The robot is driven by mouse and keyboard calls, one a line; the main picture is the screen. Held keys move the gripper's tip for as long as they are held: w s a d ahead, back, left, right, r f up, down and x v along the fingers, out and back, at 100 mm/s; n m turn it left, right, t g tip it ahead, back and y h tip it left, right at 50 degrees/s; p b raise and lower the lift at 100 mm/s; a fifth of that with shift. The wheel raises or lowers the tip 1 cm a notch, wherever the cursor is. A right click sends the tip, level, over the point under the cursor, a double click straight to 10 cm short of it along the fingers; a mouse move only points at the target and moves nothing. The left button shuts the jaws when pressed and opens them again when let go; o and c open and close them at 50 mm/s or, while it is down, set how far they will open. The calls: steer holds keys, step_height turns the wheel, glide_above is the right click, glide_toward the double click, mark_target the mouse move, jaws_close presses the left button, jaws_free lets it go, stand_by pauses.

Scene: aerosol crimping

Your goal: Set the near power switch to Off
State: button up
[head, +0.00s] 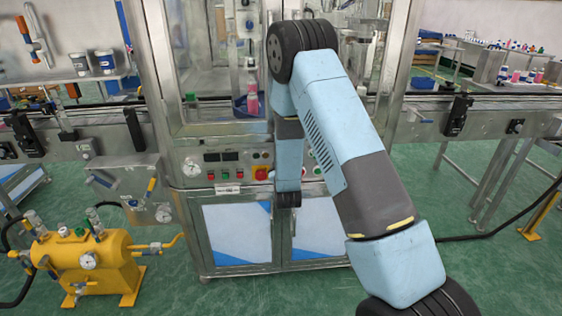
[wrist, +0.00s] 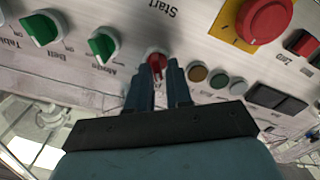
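In the wrist view the control panel appears upside down, with a red rotary switch (wrist: 156,62) on it. I take this as the power switch, but its label is hidden. My gripper (wrist: 159,68) has its two dark fingertips at the panel, one on each side of the red switch's handle. The gap between the fingers is narrow, about the handle's width. I cannot tell whether they press on it. The switch's exact setting is unclear. In the head view my arm covers the gripper and this switch.
Several green rotary knobs (wrist: 102,45) sit left of the red switch. A row of small round buttons (wrist: 219,79) and a red emergency stop (wrist: 267,17) on a yellow plate are to the right. In the head view, a yellow tank (head: 85,262) stands at the lower left.

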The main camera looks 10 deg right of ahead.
steer(key=shift+o, duration=1.2)
steer(key=s, duration=1.3)
steer(key=shift+s+a, duration=0.3)
steer(key=shift+s, duration=0.05)
steer(key=s+d+r+m+g+y, duration=0.1)
steer(key=r+g, duration=0.1)
steer(key=r, duration=0.4)
steer(key=s+d+r+m+g, duration=0.1)
steer(key=r+m+g, duration=0.1)
steer(key=r, duration=0.5)
steer(key=s+d+r+m+g+y, duration=0.1)
steer(key=s+d+r+g, duration=0.15)
steer(key=r, duration=0.35)
steer(key=s+d+r+g, duration=0.2)
steer(key=s+r, duration=0.1)
steer(key=s, duration=0.5)
steer(key=s+d+r+m+g, duration=0.1)
steer(key=s+r, duration=0.3)
steer(key=s, duration=0.5)
steer(key=s+d+r+g+h, duration=0.1)
steer(key=s+d+r+g, duration=0.1)
steer(key=s, duration=0.7)
step_height(320, 180, up, 2)
steer(key=shift+d+r+m+g, duration=0.1)
steer(key=shift+d+m+g, duration=0.2)
steer(key=shift+g, duration=0.15)
